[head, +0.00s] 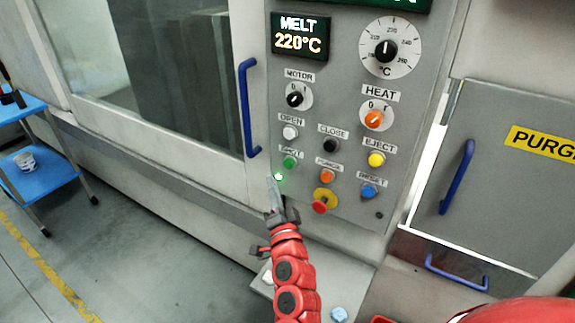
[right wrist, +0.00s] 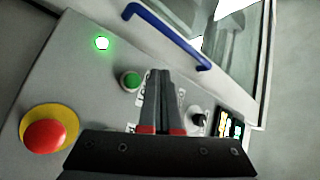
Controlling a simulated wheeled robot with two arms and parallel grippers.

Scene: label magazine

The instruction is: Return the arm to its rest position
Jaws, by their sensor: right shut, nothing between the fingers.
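My right gripper (head: 271,182) reaches up from the bottom of the head view on its red arm. Its fingertips are together and hold nothing. They appear near a glowing green lamp (head: 279,177) and just below the green button (head: 290,162) on the grey control panel (head: 345,190). In the right wrist view the shut fingers (right wrist: 162,75) point at the panel, with the green button (right wrist: 130,80) just to their left and the lit lamp (right wrist: 102,43) further up left. I cannot tell whether the fingers touch the panel. My left gripper is not in view.
A red emergency knob on a yellow ring (head: 324,201) sits right of the gripper. A blue door handle (head: 247,107) stands out above left. The display (head: 298,36) reads MELT 220°C. A blue cart (head: 45,178) stands far left; the floor (head: 150,270) between is clear.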

